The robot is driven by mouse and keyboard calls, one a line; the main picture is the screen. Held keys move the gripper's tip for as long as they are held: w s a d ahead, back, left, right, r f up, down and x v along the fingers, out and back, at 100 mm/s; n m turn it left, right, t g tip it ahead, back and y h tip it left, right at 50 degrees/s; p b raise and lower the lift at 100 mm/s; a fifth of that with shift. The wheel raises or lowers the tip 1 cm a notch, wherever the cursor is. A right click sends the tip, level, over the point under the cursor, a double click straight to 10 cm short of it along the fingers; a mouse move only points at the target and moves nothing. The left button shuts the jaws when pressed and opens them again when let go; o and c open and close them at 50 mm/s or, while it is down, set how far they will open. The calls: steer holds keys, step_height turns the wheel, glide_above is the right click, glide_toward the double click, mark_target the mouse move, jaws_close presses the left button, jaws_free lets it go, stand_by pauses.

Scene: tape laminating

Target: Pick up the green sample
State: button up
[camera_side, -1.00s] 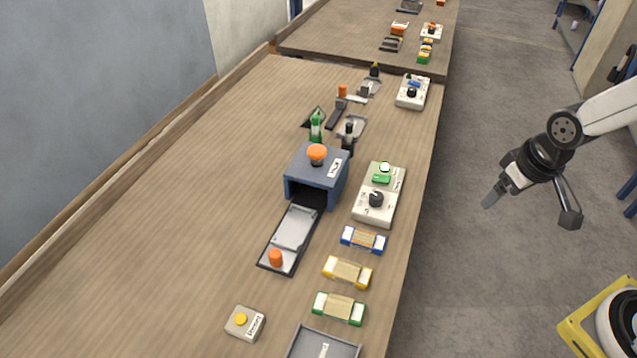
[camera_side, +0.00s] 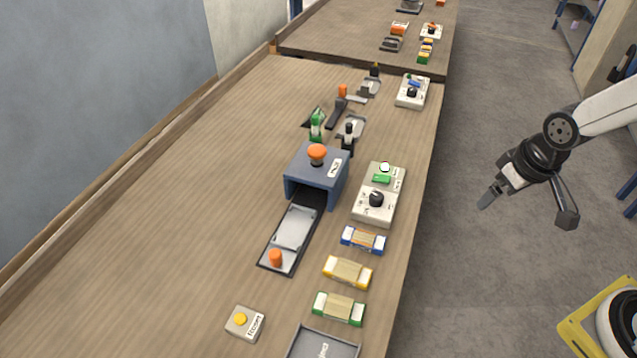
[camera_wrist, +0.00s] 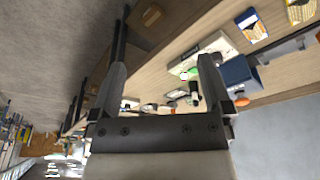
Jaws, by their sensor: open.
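The green sample (camera_side: 339,308) lies flat near the table's right edge in the side view. It has a tan middle and green and white ends, and it is the nearest of three samples in a row. My gripper (camera_side: 490,198) hangs off the table's right side over the floor, well apart from the samples. It also shows in the wrist view (camera_wrist: 162,80), where its two fingers are spread with nothing held between them. The green sample is not clearly seen in the wrist view.
A yellow sample (camera_side: 347,272) and a blue sample (camera_side: 363,239) lie just beyond the green one. A grey tray (camera_side: 313,347) is close on its near side. A blue press (camera_side: 318,178) and a white control box (camera_side: 374,207) stand farther back. The table's left half is clear.

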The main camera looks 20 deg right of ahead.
steer(key=w+a+f+n+y, duration=0.1)
steer(key=w+a+f+n, duration=0.15)
steer(key=a, duration=0.45)
steer(key=w+a+f+n, duration=0.1)
steer(key=a+n, duration=0.2)
steer(key=a, duration=0.4)
steer(key=n+y, duration=0.2)
steer(key=n, duration=0.2)
glide_toward(337, 303)
steer(key=shift+w+d+f, duration=0.15)
steer(key=shift+w+f, duration=0.05)
steer(key=shift+f, duration=0.3)
steer(key=shift+w+d+f, duration=0.1)
steer(key=shift+w+f, duration=0.1)
steer(key=shift+f, duration=0.35)
steer(key=shift+s+a+f, duration=0.15)
steer(key=shift+s+a, duration=0.1)
steer(key=shift+a, duration=0.25)
steer(key=shift+x, duration=1.25)
steer(key=shift+x, duration=2.65)
steer(key=shift+w+a, duration=0.1)
jaws_close()
